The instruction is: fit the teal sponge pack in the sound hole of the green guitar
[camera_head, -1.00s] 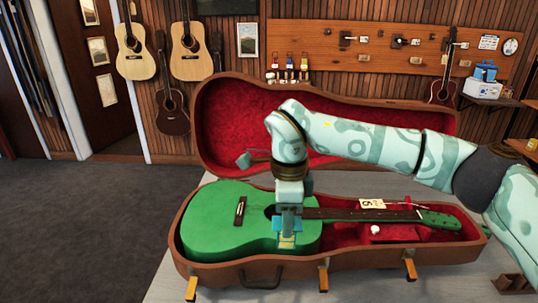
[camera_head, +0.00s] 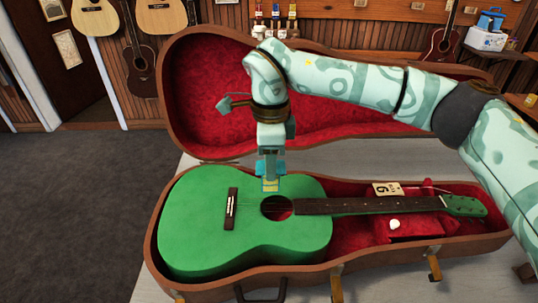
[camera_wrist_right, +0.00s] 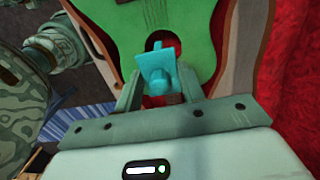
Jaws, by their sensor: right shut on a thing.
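The green guitar (camera_head: 205,205) lies face up in the open case, neck to the right. Its round sound hole (camera_head: 277,207) shows dark red inside. My right gripper (camera_head: 270,178) points down, its tips just behind and above the hole in the head view. It is shut on the teal sponge pack (camera_wrist_right: 154,70), a bright teal block. In the wrist view the pack is between the fingers and covers part of the hole. In the head view the fingers partly hide the pack. The pack appears outside the hole.
The brown case (camera_head: 215,285) has a red lining and a raised lid (camera_head: 185,110) behind my arm. A paper tag (camera_head: 387,189) and a small white item (camera_head: 394,224) are by the neck. Grey tabletop shows around the case.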

